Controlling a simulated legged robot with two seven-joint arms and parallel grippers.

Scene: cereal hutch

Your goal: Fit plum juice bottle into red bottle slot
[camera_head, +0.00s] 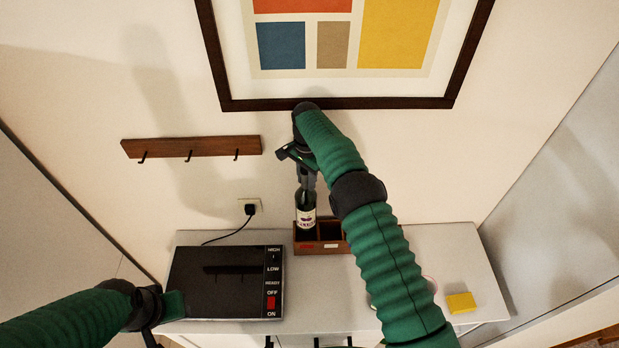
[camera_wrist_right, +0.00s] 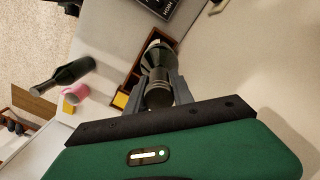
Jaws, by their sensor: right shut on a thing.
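The plum juice bottle (camera_head: 306,216), dark with a white label, stands about upright at the left compartment of a small wooden rack (camera_head: 318,248). A red mark (camera_head: 307,246) is on the rack's front below that compartment. I cannot tell how deep the bottle's base sits in it. My right gripper (camera_head: 306,182) is shut on the bottle's neck from above. In the right wrist view the fingers (camera_wrist_right: 160,96) clasp the neck, with the bottle body (camera_wrist_right: 157,58) beyond them beside the rack's dividers (camera_wrist_right: 130,84).
A black appliance (camera_head: 222,283) stands left of the rack. A yellow block (camera_head: 461,303) lies at the cabinet top's right. A hook rail (camera_head: 190,147) and a picture frame (camera_head: 345,103) hang behind.

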